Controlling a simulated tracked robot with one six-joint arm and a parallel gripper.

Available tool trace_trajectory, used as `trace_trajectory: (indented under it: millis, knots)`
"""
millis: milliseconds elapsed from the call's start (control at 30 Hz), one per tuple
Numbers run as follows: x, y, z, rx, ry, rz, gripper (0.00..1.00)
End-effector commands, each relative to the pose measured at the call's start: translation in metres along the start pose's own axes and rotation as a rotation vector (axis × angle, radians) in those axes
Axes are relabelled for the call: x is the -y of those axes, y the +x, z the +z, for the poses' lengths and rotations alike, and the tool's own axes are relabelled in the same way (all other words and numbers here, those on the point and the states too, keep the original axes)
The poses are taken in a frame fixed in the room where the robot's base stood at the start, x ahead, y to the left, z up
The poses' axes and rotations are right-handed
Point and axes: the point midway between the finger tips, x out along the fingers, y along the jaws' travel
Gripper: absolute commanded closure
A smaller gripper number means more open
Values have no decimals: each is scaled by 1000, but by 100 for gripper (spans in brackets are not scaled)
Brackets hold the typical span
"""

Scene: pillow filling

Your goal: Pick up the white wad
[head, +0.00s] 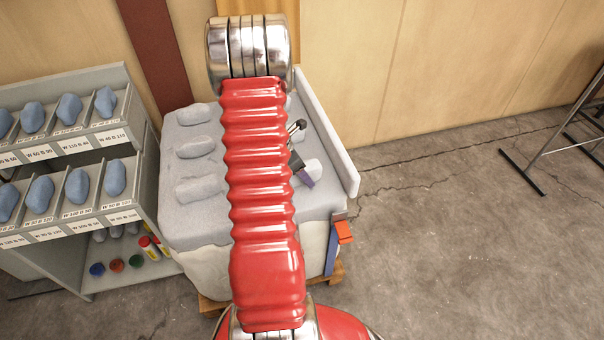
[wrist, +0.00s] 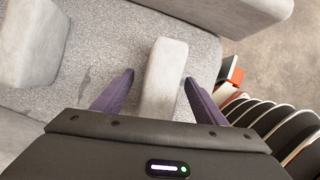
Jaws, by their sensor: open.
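The white wad (wrist: 165,70) is a pale, off-white block lying on a grey padded surface. In the wrist view it lies between the two purple fingers of my gripper (wrist: 159,77), with a gap on each side. The gripper is open, its fingers on either side of the wad's near part. In the head view, a purple finger (head: 305,179) shows beside a pale lump (head: 314,168), probably the same wad. My red arm hides most of the gripper there.
The padded surface (head: 215,220) carries several grey lumps (head: 195,146) at left and a raised edge (head: 330,130) at right. A shelf (head: 130,165) with blue pieces stands left. Coloured tools (head: 343,232) hang at the right side. Open floor (head: 450,230) lies right.

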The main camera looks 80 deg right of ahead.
Motion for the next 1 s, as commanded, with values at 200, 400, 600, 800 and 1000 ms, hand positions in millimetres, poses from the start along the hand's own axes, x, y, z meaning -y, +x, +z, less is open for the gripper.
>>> trace_trajectory:
  millis: [200,400,600,800,1000]
  knots:
    - [0,0,0,0,0,0,35]
    - [0,0,0,0,0,-1,36]
    - [0,0,0,0,0,-1,50]
    - [0,0,0,0,0,-1,64]
    - [0,0,0,0,0,-1,78]
